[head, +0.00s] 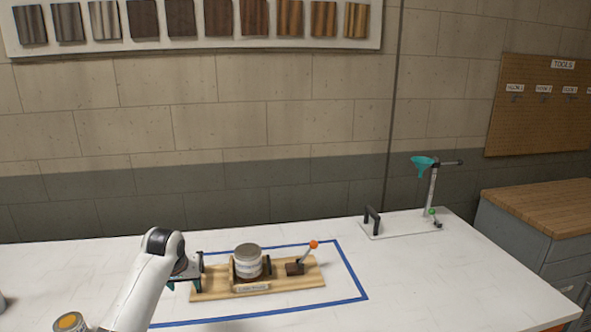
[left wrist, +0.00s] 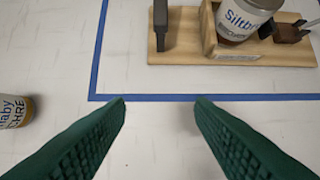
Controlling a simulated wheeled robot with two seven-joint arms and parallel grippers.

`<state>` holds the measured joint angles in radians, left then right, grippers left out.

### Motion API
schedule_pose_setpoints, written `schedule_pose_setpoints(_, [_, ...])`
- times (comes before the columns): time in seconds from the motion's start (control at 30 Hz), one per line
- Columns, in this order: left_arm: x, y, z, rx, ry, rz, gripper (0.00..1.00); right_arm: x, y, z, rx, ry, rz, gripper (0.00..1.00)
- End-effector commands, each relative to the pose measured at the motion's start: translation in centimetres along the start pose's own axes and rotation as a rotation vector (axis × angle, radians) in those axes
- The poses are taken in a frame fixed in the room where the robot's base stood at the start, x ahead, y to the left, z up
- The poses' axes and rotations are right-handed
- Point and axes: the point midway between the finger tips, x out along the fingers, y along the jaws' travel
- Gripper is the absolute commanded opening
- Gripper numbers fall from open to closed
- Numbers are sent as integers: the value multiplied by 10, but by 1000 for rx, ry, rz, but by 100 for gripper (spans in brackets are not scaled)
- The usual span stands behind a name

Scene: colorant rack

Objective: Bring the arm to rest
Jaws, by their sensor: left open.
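My left gripper (head: 187,275) is at the left end of the wooden rack in the head view. The wooden board (head: 215,290) carries a labelled can (head: 248,262) standing upright in a holder. The can also shows in the left wrist view (left wrist: 245,18), cut off by the top edge. An orange-knobbed lever (head: 311,248) stands at the board's right. My right gripper is in neither view.
Blue tape (head: 352,280) outlines an area around the board on the white table (head: 420,290). A can with an orange top (head: 70,322) stands at the lower left; a labelled can (left wrist: 14,111) shows in the left wrist view. A teal funnel stand (head: 424,163) is at the back right.

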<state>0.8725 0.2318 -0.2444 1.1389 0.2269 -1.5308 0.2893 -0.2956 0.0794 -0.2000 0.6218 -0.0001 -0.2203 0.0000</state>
Motion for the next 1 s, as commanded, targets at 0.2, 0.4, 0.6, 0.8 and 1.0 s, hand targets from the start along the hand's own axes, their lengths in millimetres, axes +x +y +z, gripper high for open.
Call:
schedule_pose_setpoints(0.2, [15,-7,-31,39,14,-5,49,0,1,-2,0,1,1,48])
schedule_pose_setpoints(0.4, [30,-13,-70,82,27,-13,49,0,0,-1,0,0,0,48])
schedule_pose_setpoints(0.6, [44,-21,-131,142,46,-30,49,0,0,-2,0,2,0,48])
schedule_pose_setpoints(0.8, [45,-25,-230,220,73,-58,49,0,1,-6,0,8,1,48])
schedule_pose_setpoints(1.0, [14,-19,-338,285,99,-88,49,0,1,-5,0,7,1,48])
